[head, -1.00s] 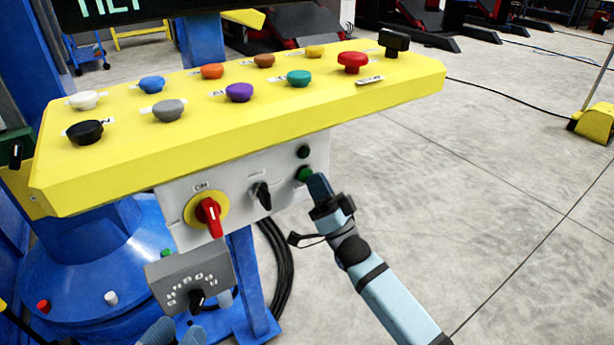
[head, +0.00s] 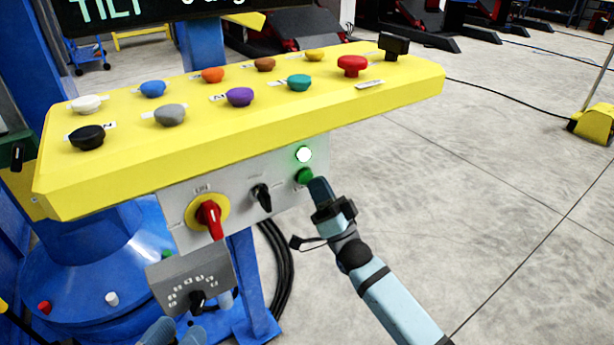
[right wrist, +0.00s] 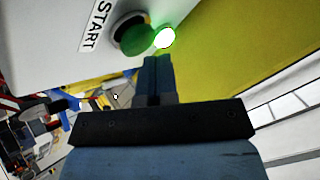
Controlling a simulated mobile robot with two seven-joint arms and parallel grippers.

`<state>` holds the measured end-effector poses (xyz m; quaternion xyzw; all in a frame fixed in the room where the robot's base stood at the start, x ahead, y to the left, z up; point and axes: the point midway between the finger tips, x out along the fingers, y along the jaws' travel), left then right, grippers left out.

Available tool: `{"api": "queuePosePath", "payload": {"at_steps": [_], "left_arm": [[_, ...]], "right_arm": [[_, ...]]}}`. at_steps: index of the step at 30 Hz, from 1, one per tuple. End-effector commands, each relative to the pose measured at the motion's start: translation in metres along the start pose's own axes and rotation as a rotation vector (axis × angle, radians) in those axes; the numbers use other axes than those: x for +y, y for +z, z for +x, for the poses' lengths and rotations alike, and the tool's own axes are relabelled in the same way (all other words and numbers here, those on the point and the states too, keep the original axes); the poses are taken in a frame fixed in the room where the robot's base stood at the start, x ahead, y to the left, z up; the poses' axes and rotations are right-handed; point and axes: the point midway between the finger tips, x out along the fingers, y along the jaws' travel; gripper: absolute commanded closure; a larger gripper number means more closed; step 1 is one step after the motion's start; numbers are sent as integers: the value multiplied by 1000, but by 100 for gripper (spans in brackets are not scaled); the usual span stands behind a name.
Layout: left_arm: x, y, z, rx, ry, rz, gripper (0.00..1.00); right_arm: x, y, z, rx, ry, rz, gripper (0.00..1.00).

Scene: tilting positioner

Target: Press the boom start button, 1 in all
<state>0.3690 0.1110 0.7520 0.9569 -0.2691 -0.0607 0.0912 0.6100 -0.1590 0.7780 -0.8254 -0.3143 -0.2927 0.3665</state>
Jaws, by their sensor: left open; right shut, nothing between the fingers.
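The green start button (head: 303,176) sits low on the grey front panel, with a lamp (head: 304,154) glowing bright green-white above it. In the right wrist view the button (right wrist: 130,34) is beside a START label (right wrist: 96,25), and the lit lamp (right wrist: 164,38) is next to it. My right gripper (head: 318,186) is shut and empty, its tips right at the button; I cannot tell whether they touch. Its fingers (right wrist: 155,66) partly overlap the button's edge in the wrist view. My left gripper (head: 175,335) is barely visible at the bottom edge, low under the dial box.
A yellow console (head: 240,130) with several coloured buttons overhangs the panel. A red rotary switch (head: 209,217) and black selector (head: 262,197) are left of the button. A grey dial box (head: 190,272) hangs below. Open floor lies to the right.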

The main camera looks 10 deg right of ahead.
Motion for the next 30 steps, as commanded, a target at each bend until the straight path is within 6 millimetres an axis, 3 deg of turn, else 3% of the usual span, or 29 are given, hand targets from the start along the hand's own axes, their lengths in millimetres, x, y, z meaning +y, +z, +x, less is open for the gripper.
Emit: {"api": "queuePosePath", "payload": {"at_steps": [14,30], "left_arm": [[1,-7,0,4,-1,-1,52],[6,-28,-2,0,0,0,52]], "right_arm": [[-4,-4,-5,-1,0,0,100],[-28,-28,-37,-1,-1,-1,100]]}}
